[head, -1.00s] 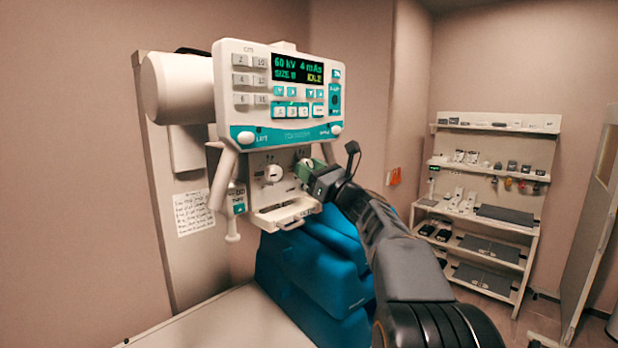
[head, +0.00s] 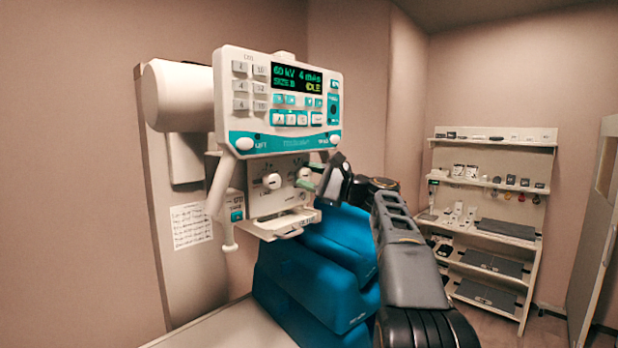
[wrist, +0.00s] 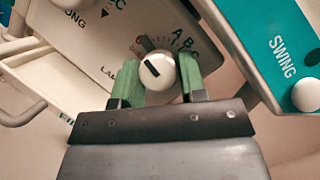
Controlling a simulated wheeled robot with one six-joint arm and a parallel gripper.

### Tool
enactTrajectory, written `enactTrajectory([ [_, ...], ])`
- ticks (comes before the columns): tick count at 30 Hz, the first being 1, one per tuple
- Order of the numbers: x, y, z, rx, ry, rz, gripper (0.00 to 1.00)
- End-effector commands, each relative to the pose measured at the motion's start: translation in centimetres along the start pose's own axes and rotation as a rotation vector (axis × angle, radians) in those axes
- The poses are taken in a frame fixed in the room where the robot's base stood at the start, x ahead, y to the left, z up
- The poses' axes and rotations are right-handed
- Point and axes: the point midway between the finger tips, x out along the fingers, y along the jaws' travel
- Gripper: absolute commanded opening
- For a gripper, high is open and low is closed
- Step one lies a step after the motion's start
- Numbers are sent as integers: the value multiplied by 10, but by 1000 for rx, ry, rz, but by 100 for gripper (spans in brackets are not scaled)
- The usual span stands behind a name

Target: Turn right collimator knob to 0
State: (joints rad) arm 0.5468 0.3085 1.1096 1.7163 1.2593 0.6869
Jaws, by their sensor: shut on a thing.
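The right collimator knob (wrist: 157,71) is a round white knob with a dark pointer bar, on a dial with tick marks and the letters A, B, C. In the wrist view it sits between the green finger pads of my gripper (wrist: 158,78), which is shut on it. In the head view the right knob (head: 304,174) is partly covered by my gripper (head: 311,177). The left knob (head: 271,181) is white and free. No 0 mark is readable on the dial.
The control panel (head: 290,137) with a green display is just above the knobs. A handle (head: 222,187) hangs on the left and a white tray (head: 285,224) juts out below. Blue padding (head: 315,270) is underneath. Shelves (head: 487,240) stand far right.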

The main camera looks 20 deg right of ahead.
Motion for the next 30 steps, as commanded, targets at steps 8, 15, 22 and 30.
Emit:
enactTrajectory([
  [8,0,-1,0,-107,6,44,15],
  [15,0,0,0,-141,7,58,15],
  [22,0,0,0,-147,7,60,15],
  [30,0,0,0,-146,6,60,47],
])
